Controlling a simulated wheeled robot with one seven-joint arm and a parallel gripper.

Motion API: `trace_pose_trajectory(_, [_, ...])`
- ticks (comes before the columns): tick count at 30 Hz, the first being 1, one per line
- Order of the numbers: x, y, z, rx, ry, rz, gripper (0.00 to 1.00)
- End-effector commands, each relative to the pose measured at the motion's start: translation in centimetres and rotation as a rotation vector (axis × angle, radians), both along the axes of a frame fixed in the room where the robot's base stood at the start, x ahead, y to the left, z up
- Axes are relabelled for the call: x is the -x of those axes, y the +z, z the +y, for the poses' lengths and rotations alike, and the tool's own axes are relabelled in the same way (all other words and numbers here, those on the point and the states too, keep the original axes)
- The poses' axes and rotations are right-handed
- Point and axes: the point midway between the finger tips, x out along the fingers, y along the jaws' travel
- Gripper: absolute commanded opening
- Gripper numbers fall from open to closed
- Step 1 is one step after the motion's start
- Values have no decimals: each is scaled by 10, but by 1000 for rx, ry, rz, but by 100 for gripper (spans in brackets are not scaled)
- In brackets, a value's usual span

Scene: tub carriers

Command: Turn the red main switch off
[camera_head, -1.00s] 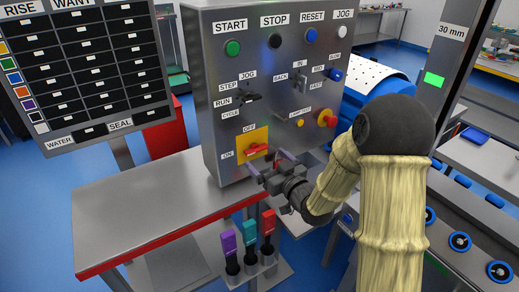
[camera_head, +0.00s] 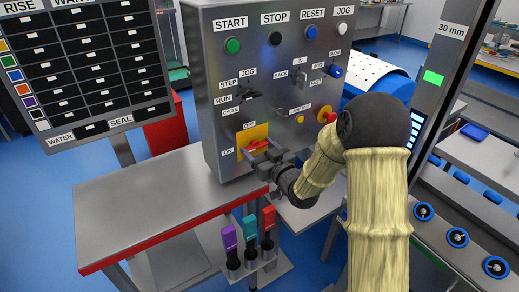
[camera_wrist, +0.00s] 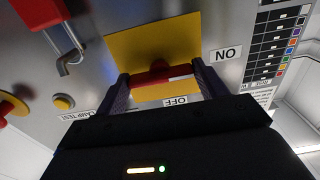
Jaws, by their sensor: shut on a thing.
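The red main switch (camera_head: 256,146) sits on a yellow plate (camera_head: 247,134) low on the grey control panel. The OFF label is above it and the ON label is at its left. In the wrist view the red handle (camera_wrist: 157,76) lies across the yellow plate, level with the ON label, and a white mark shows near its ON-side end. My gripper (camera_head: 264,152) is at the switch. In the wrist view its two fingers (camera_wrist: 160,86) stand at the two ends of the red handle, shut on it. My gripper partly hides the switch in the head view.
A red padlock (camera_wrist: 40,10) with a grey shackle hangs near the switch. A yellow button (camera_head: 298,120) and a red knob (camera_head: 327,115) are to the right. A grey table (camera_head: 150,205) stands in front, with purple, teal and red-handled tools (camera_head: 249,238) below its edge.

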Motion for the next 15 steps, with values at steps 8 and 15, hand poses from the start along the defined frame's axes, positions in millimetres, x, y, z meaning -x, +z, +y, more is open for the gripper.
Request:
trace_pose_trajectory(8, [0, 0, 0, -36, 0, 24, 48])
trace_pose_trajectory(15, [0, -1, -1, -134, -1, 91, 48])
